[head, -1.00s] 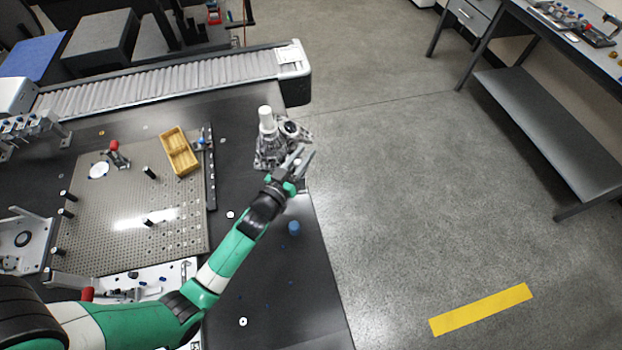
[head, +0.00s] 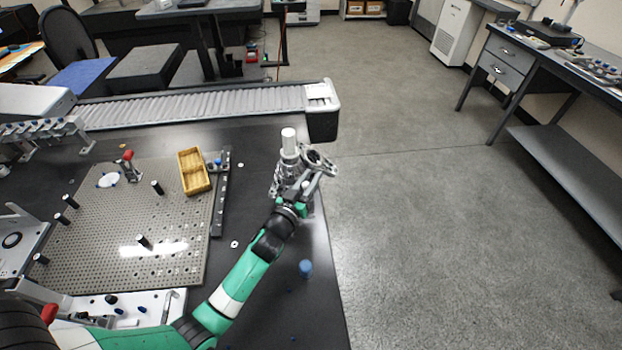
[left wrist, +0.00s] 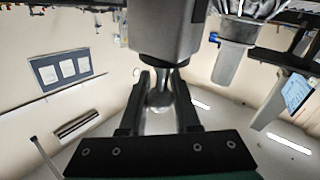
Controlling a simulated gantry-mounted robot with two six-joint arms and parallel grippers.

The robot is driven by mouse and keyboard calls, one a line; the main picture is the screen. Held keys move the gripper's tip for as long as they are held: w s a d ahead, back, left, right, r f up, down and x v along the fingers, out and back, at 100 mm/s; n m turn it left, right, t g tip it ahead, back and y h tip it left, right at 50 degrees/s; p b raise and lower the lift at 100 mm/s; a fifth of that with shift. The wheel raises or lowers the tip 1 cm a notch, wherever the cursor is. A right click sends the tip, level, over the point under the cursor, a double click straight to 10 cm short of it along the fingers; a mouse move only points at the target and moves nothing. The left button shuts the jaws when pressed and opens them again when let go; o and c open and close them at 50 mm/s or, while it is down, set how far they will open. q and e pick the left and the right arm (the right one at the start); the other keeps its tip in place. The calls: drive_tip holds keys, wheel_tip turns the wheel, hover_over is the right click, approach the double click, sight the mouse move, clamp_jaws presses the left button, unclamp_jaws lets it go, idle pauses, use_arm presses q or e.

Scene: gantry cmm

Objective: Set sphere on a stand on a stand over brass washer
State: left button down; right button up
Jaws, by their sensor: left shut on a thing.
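My left gripper (head: 312,182) is at the right edge of the black table, just beside a grey metal casting that carries a white cylinder. In the left wrist view, which is upside down, its two fingers (left wrist: 163,95) are shut on the sphere on a stand (left wrist: 160,99). The shiny grey ball and its thin neck lie between the fingers, and a wide grey base (left wrist: 166,30) is beyond them. In the head view the gripper and casting largely hide it. A tiny brass-coloured spot (head: 122,146), possibly the brass washer, lies at the table's far left. My right gripper is out of view.
The white cylinder (head: 289,141) stands close left of the gripper. A yellow tray (head: 194,184), a perforated plate (head: 110,235) with posts and a pale washer (head: 234,244) lie leftward. A blue cylinder (head: 305,268) stands near the right edge. A conveyor (head: 200,103) runs behind.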

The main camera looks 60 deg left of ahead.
use_arm(q)
drive_tip(key=shift+f+b, duration=1.8)
drive_tip(key=shift+f, duration=0.3)
drive_tip(key=shift+f+b, duration=1.05)
drive_tip(key=shift+b, duration=0.05)
drive_tip(key=shift+f, duration=0.2)
drive_tip(key=c, duration=0.6)
unclamp_jaws()
drive_tip(key=shift+o, duration=0.2)
drive_tip(key=shift+s+f, duration=0.1)
drive_tip(key=shift+f, duration=0.05)
